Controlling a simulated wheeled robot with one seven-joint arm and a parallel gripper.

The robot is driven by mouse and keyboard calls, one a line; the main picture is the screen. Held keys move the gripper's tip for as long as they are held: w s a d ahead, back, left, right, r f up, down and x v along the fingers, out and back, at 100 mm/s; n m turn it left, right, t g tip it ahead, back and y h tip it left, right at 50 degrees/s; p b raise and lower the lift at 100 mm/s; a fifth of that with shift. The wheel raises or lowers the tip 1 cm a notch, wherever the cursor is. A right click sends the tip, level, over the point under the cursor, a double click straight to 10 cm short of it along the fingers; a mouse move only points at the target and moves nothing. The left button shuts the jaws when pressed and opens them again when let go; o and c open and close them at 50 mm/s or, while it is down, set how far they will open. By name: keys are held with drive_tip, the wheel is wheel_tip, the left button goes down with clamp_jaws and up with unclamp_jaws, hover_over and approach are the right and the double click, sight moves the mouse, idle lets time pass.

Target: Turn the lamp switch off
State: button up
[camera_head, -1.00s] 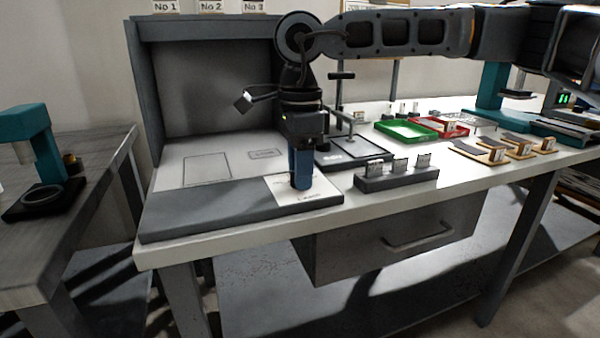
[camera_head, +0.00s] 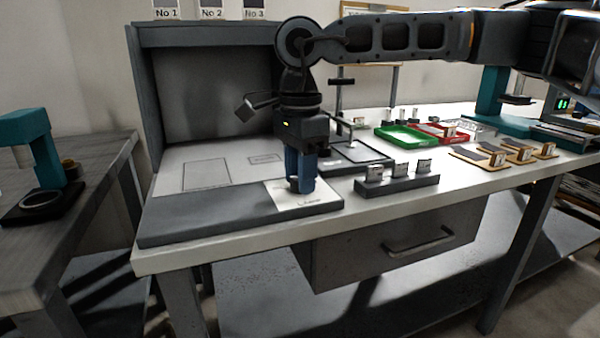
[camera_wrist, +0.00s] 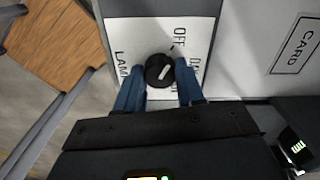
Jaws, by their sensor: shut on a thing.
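In the head view my gripper (camera_head: 301,188) stands over the white plate (camera_head: 322,197) at the front of the bench, and the fingers mostly hide the knob.
The plate sits on a dark grey strip (camera_head: 210,216) along the bench front. A grey booth (camera_head: 148,100) stands behind it. A grey block with several card-like pieces (camera_head: 397,184) is close on the right. Green (camera_head: 405,133) and red trays lie farther right.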

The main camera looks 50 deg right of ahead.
drive_tip(key=o, duration=1)
drive_tip(key=shift+o, duration=0.2)
drive_tip(key=shift+r+p, duration=0.95)
drive_tip(key=shift+r, duration=3)
